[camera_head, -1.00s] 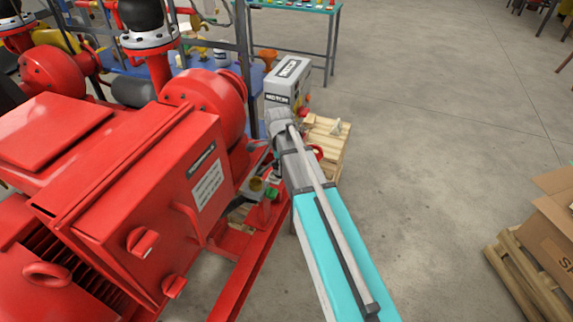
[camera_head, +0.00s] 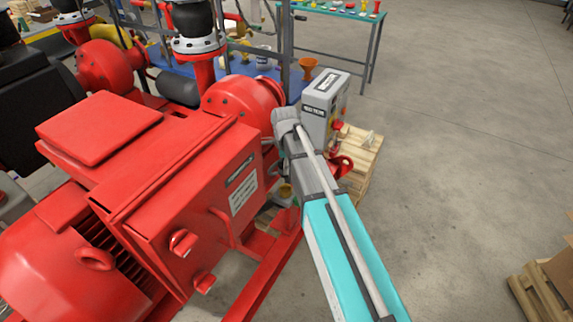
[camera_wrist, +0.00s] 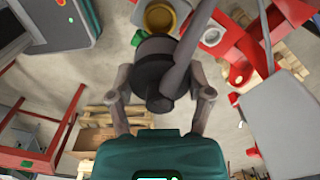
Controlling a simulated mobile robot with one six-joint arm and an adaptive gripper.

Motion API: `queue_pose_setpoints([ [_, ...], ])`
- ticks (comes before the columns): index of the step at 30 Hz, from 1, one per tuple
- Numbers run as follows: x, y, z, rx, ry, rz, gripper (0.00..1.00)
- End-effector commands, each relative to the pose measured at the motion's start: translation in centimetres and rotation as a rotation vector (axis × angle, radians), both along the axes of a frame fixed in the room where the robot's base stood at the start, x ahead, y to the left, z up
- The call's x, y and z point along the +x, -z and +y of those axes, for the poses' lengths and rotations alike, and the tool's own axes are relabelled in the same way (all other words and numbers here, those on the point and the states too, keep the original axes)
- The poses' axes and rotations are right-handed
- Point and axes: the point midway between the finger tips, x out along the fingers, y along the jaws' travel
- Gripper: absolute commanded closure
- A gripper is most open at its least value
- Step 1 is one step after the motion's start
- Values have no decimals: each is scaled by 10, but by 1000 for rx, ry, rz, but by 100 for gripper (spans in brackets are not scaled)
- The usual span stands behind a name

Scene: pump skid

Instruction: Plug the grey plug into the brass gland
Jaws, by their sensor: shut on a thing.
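In the wrist view my gripper (camera_wrist: 163,88) is shut on the dark grey plug (camera_wrist: 158,72), with one finger on each side. A thick grey cable runs from the plug toward the top right. In the head view the gland (camera_head: 285,190) shows as a small yellowish spot beside the red pump skid. My arm hides the gripper and the plug there.
The red motor housing (camera_head: 190,200) stands left of my arm. A grey control box (camera_head: 325,105) stands beyond my arm, by a wooden crate (camera_head: 362,160). Red skid rails (camera_head: 262,270) run below. Open concrete floor (camera_head: 460,150) lies to the right.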

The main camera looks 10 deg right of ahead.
Motion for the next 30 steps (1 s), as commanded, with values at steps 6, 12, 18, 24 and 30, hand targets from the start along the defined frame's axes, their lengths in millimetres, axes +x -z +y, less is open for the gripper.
queue_pose_setpoints([
  [6, 0, 4, 0, 0, 0, 0, 91],
  [12, 0, 13, 0, 0, 0, 0, 91],
  [18, 0, 27, 0, 0, 0, 0, 91],
  [24, 0, 41, 0, 0, 0, 0, 91],
  [30, 0, 55, 0, 0, 0, 0, 91],
])
